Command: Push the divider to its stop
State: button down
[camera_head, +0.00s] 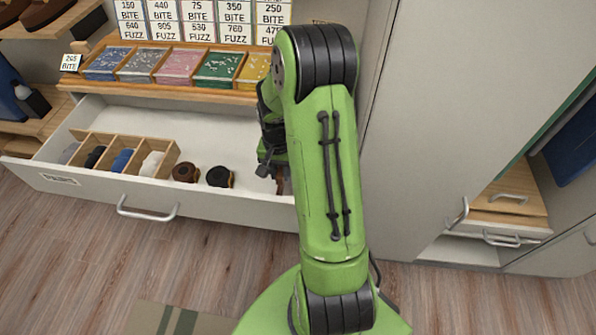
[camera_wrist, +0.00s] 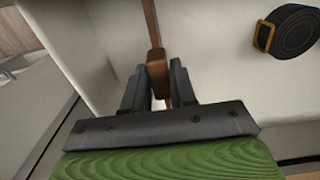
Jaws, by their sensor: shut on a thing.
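The divider (camera_wrist: 151,22) is a thin brown upright strip with a thicker tab, seen nearly edge-on in the wrist view. My gripper (camera_wrist: 158,85) is shut on the tab, a dark finger on each side. In the head view a little of the brown divider (camera_head: 280,183) shows below my gripper (camera_head: 274,168), near the right part of the open white drawer (camera_head: 90,189). My green arm hides much of that side, and the divider's far end and any stop cannot be made out.
A rolled black belt (camera_head: 220,177) and a brown one (camera_head: 186,172) lie left of the divider. The black belt (camera_wrist: 292,30) is at the wrist view's right. A wooden organiser (camera_head: 171,156) holds rolled items at the drawer's left. A shelf with coloured trays (camera_head: 178,66) overhangs the drawer.

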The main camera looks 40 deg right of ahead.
jog(key=w+a, duration=0.2)
jog(key=w, duration=0.1)
jog(key=w+a+p, duration=0.1)
jog(key=w+a, duration=0.5)
jog(key=w, duration=0.1)
jog(key=shift+w+p, duration=0.1)
jog(key=shift+p, duration=0.2)
jog(key=shift+d, duration=0.1)
jog(key=c, duration=1.3)
grip_release()
notch_tip(320, 180, up, 16)
jog(key=p, duration=0.4)
jog(key=shift+f, duration=0.1)
